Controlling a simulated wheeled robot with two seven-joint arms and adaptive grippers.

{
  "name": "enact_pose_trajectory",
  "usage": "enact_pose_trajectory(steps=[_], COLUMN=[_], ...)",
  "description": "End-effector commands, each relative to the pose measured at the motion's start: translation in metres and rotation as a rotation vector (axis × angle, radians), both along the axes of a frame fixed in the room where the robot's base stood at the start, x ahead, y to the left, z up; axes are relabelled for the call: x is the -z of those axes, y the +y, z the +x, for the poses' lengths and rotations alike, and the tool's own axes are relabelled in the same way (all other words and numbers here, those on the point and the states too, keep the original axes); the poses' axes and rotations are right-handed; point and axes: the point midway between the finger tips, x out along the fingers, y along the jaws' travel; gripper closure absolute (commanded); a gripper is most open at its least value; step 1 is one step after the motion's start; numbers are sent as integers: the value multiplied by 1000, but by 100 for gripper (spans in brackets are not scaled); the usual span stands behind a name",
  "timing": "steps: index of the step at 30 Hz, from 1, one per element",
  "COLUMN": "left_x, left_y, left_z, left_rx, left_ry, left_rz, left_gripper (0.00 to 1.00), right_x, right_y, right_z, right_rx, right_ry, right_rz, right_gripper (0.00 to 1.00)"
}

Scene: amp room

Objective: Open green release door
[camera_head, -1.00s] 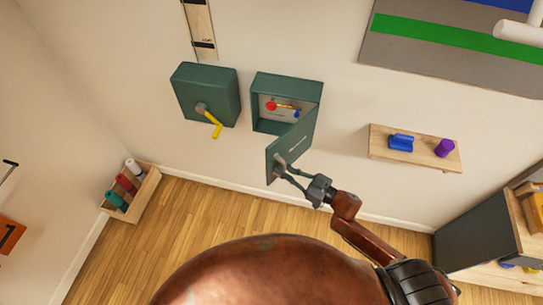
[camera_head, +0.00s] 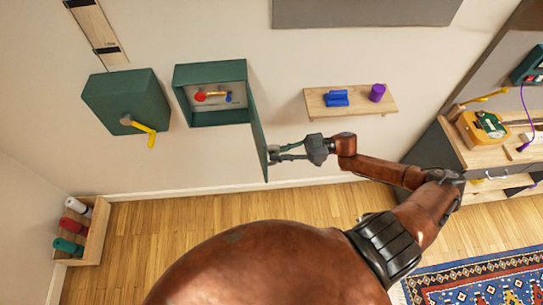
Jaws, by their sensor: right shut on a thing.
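The green release box (camera_head: 211,119) is on the wall, with its door (camera_head: 257,125) swung wide open to the right and seen nearly edge-on. Inside the box show a red knob (camera_head: 199,97), a yellow bar and a small blue part. My right gripper (camera_head: 276,154) is shut at the lower free edge of the door, on its handle, which is mostly hidden by the fingers. My left gripper is not in view.
A green box (camera_head: 127,103) with a yellow lever (camera_head: 150,134) is on the wall to the left. A wooden shelf (camera_head: 349,107) with blue and purple objects is to the right, above my right arm. A workbench stands further right.

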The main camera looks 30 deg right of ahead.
Motion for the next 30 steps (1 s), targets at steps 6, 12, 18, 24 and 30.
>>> enact_pose_trajectory(steps=[6,12,18,24,30], left_x=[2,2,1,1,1], left_y=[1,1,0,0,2], left_z=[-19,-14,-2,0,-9], left_rx=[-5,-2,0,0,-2], left_ry=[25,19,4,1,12], left_rz=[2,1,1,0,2], left_gripper=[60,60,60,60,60], right_x=[2,3,2,1,1], right_y=[-4,-4,-4,-3,-4], right_z=[0,0,0,0,0], right_rx=[1,1,1,0,0], right_ry=[3,4,2,1,1], right_rz=[-4,-4,-3,-2,-2], right_gripper=[100,100,80,71,71])
